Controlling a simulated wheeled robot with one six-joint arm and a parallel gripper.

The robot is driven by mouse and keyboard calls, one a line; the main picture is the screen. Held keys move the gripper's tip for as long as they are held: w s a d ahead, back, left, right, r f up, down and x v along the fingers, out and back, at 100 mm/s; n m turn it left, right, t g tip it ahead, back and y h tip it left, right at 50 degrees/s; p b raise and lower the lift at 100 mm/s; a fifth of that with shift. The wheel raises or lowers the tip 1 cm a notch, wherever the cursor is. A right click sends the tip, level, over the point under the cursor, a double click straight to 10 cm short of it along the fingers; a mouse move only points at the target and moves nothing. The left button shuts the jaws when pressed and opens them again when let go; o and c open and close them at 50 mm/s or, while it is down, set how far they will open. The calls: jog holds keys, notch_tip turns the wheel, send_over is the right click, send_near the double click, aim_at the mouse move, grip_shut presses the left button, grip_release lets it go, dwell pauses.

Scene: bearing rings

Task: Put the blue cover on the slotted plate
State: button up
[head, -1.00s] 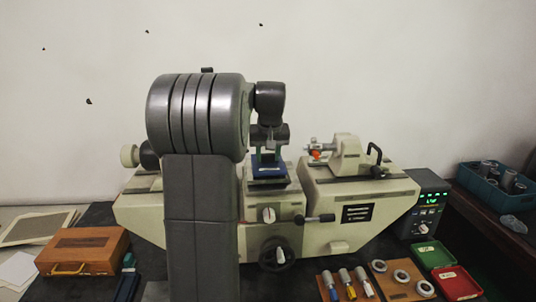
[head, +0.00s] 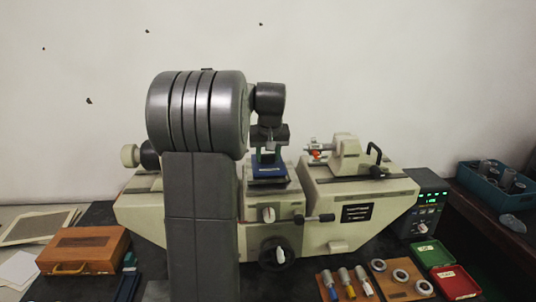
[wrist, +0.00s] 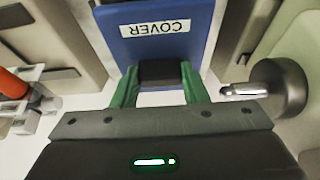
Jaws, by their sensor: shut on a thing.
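The blue cover (head: 268,170) is at the middle stage of the cream machine, under my gripper (head: 267,157). In the wrist view the cover (wrist: 158,42) is a flat blue piece with a white "COVER" label and a black grip block (wrist: 161,74). My gripper's green fingers (wrist: 160,86) are shut on that block from both sides. The cover looks roughly level. The slotted plate cannot be made out; a grey stage surface shows just below the cover, and I cannot tell whether they touch.
The cream machine (head: 340,210) has raised beds on both sides of the stage. A tailstock (head: 346,155) stands to the right. A wooden case (head: 84,250) lies at left; rings (head: 401,276), red and green trays and a blue bin (head: 494,184) are at right.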

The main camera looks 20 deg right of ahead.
jog(key=shift+f, duration=0.3)
dwell(0.6)
jog(key=o, duration=1.1)
jog(key=shift+o, duration=0.2)
notch_tip(320, 180, up, 6)
jog(key=p, duration=0.5)
jog(key=shift+r+p, duration=0.3)
jog(key=shift+r, duration=1)
jog(key=shift+f, duration=0.15)
